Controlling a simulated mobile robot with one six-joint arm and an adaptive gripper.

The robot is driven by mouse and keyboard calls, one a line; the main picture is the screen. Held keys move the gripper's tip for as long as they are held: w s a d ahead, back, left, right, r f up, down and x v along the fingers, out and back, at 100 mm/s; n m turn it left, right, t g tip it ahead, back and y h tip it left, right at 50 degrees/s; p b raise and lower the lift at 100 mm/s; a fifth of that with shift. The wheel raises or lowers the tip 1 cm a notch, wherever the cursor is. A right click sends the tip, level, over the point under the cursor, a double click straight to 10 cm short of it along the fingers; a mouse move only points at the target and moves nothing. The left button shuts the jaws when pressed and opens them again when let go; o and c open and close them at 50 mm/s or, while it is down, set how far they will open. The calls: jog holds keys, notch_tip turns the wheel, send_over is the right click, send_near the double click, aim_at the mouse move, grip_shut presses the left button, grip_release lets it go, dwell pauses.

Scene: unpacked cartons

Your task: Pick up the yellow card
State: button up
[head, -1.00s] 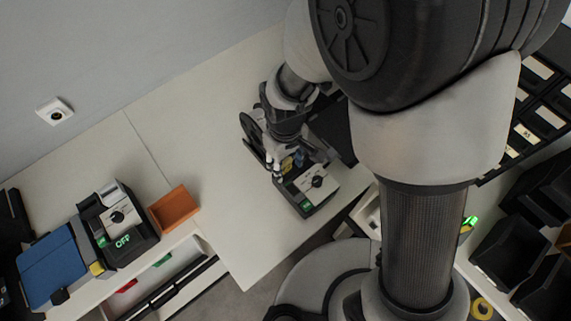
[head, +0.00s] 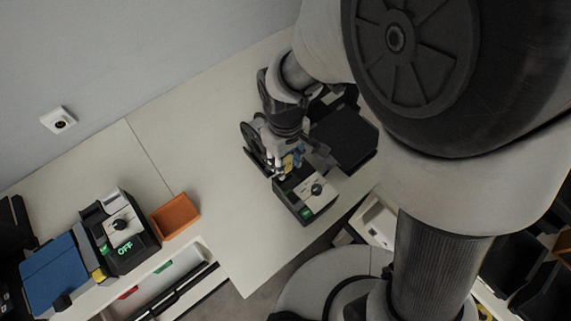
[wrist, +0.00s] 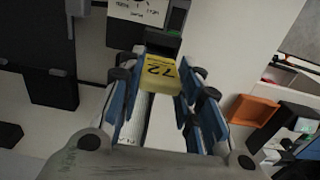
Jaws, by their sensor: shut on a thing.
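The yellow card (wrist: 162,72) carries a dark printed 72 and sits between the blue-padded fingers of my gripper (wrist: 164,80) in the wrist view. My gripper is shut on it. In the head view my gripper (head: 285,162) is at the back end of a black and grey device with a dial (head: 316,188), and a bit of yellow shows there. The card lies close to the device's end in the wrist view. I cannot tell whether they touch.
A black box (head: 346,138) stands right of my gripper. To the left are an orange tray (head: 175,215), a second dial device (head: 122,226) showing OFF, and a blue panel (head: 55,270). The white tabletop between (head: 225,215) is largely clear.

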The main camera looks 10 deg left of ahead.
aim_at(285, 160)
notch_tip(285, 160, up, 14)
jog(key=p, duration=0.2)
jog(key=shift+r+p, duration=0.2)
jog(key=shift+p, duration=0.2)
